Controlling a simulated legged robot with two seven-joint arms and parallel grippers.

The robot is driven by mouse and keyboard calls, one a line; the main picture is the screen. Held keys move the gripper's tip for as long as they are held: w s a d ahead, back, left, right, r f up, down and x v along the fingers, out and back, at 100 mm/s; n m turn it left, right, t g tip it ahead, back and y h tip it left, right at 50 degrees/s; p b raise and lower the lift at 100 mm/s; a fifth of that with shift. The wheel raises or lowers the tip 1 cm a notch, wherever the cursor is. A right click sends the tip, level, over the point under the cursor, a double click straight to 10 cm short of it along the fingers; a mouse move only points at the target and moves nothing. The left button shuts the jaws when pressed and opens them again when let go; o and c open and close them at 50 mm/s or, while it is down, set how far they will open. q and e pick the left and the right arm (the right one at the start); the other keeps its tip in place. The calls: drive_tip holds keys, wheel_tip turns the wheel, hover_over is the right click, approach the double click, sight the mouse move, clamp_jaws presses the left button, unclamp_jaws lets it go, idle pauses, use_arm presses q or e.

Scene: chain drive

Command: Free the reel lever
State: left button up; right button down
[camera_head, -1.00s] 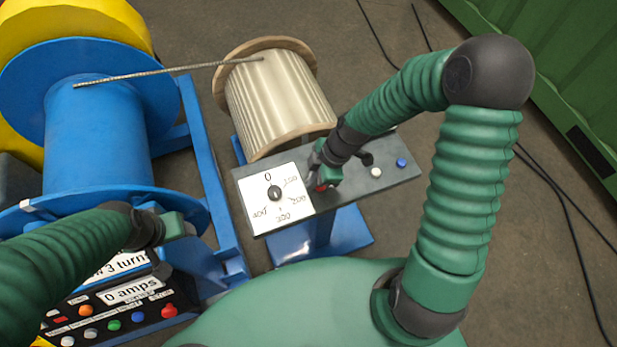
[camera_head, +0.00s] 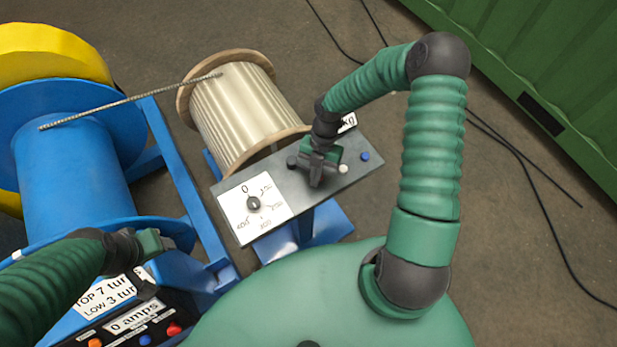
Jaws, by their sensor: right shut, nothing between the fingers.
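The grey control panel (camera_head: 283,215) stands on a blue stand in front of the pale wooden reel (camera_head: 245,110). It carries a white dial plate with a black pointer knob (camera_head: 253,204) near 0. A dark round knob (camera_head: 293,162), a white knob (camera_head: 343,168) and a blue button (camera_head: 365,156) are farther along it. I cannot tell which part is the reel lever. My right gripper (camera_head: 316,181) is shut and empty over the panel, between the dark and white knobs, hiding part of the surface. My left gripper (camera_head: 158,242) is beside the blue drum; its jaws are unclear.
A button box (camera_head: 130,320) is at lower left. A green container (camera_head: 540,70) and black cables (camera_head: 545,215) lie right.

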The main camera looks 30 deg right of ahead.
drive_tip(key=shift+w+d+n+g+p, duration=0.15)
drive_tip(key=shift+w+d+n+p, duration=0.1)
drive_tip(key=shift+d+n, duration=0.25)
drive_tip(key=shift+w+d+n+g+p, duration=0.1)
drive_tip(key=shift+d+n+g+p, duration=0.1)
drive_tip(key=shift+d+n, duration=0.3)
drive_tip(key=shift+a, duration=0.15)
